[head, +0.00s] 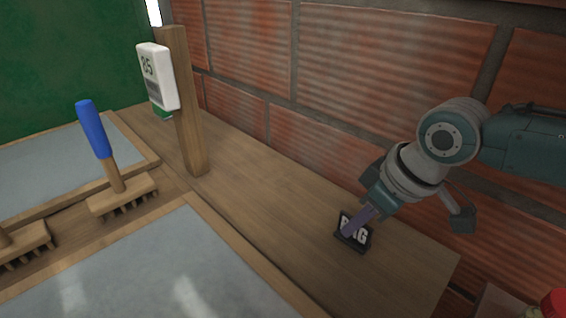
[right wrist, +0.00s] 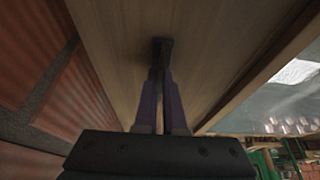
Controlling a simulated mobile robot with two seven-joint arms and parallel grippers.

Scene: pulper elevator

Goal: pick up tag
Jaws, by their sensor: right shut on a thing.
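The tag (head: 361,237) is a small black plate with white lettering, partly covered by my gripper, low over or on the wooden ledge near its right end. My right gripper (head: 349,234) comes down from the right and is shut on the tag. In the right wrist view the two purple fingers (right wrist: 163,85) are close together, with the dark tag (right wrist: 162,43) edge-on at their tips. I cannot tell whether the tag touches the ledge. My left gripper is not in view.
The wooden ledge (head: 270,190) runs along a brick wall (head: 345,90). A wooden post (head: 186,110) with a white sign marked 85 (head: 157,77) stands at its left. A blue-handled brush (head: 95,130) stands between grey panels (head: 170,270). The ledge between post and gripper is clear.

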